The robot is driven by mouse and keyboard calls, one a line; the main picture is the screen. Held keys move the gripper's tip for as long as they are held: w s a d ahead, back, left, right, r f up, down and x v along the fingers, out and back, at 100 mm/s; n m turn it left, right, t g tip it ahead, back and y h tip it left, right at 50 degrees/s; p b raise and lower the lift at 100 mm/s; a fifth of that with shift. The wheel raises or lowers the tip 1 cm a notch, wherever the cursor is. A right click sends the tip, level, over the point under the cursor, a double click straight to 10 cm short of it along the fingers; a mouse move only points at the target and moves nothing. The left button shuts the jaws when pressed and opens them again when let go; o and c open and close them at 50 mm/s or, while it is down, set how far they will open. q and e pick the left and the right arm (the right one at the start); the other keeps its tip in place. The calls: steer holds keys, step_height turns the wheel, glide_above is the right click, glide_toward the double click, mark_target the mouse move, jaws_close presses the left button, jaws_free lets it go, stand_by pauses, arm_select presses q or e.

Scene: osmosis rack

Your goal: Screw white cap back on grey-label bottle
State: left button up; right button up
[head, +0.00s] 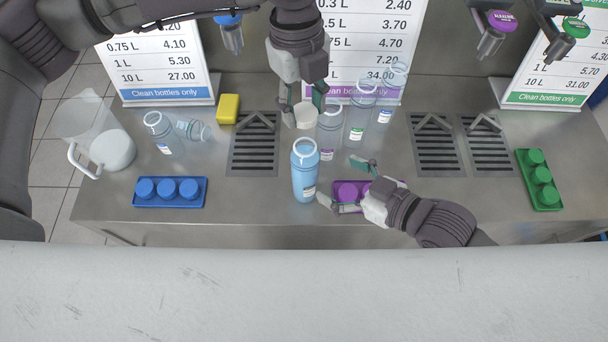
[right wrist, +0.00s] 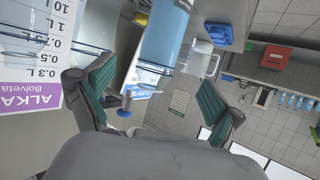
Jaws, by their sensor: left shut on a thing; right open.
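The light-blue bottle (head: 304,172) stands upright near the counter's front edge, with a small pale greyish label (head: 309,191) low on its side. A pale ring shows at its top, with no white cap on it. My left gripper (head: 303,103) points down above and behind the bottle, shut on the white cap (head: 306,118). The cap is apart from the bottle. My right gripper (head: 343,183) is open just right of the bottle. In the right wrist view the blue bottle (right wrist: 166,35) shows beyond the spread fingers (right wrist: 155,95); I cannot tell whether they touch it.
Clear bottles (head: 330,130) stand close behind and right of the blue bottle. A purple tray (head: 398,184) lies under my right gripper. Left are a blue cap tray (head: 170,203), a yellow sponge (head: 228,109) and a white jug (head: 113,150). A green cap tray (head: 545,200) is far right.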

mark_target(316, 169)
arm_select(q)
steer(key=shift+d, duration=0.1)
arm_select(e)
steer(key=x, duration=0.9)
steer(key=shift+w+a, duration=0.1)
jaws_close()
arm_select(q)
steer(key=shift+f, duration=2.45)
